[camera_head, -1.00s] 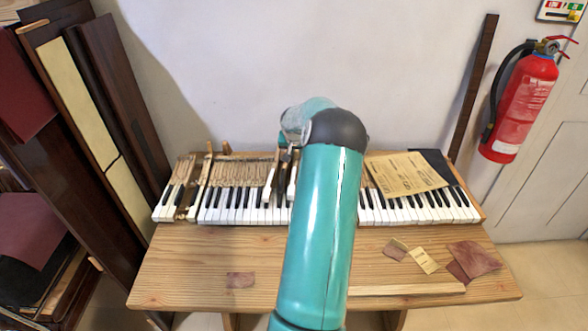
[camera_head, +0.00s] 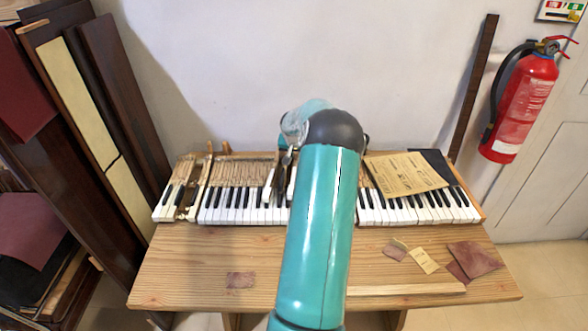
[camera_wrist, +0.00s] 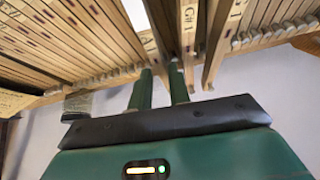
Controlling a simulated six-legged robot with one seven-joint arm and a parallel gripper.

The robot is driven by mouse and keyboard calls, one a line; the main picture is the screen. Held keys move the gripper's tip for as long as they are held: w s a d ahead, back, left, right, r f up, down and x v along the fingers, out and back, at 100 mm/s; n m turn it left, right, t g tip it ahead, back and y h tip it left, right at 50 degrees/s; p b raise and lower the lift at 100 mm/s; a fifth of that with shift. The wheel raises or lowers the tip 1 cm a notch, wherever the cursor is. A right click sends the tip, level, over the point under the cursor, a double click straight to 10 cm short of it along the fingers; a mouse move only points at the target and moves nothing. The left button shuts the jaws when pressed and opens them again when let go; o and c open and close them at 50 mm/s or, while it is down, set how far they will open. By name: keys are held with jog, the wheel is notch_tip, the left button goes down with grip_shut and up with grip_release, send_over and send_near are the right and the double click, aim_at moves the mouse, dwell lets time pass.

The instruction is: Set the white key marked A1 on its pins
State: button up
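My gripper is hidden mostly behind my arm in the head view; a dark part of it (camera_head: 285,160) shows left of my elbow, over the back of the keyboard. One stick (camera_wrist: 188,18) right of the tips bears a mark that looks like C#1; another mark farther right is only partly readable. I cannot tell which key is A1. A white key (camera_head: 268,187) sits raised above its neighbours.
The keyboard (camera_head: 235,205) lies along the back of a wooden table (camera_head: 200,265). A paper sheet (camera_head: 405,174) covers part of its right side. Sandpaper pieces (camera_head: 472,258) lie at front right. Dark panels (camera_head: 110,90) lean at left.

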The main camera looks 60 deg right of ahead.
jog(key=shift+f, duration=0.5)
jog(key=shift+c, duration=0.2)
grip_shut()
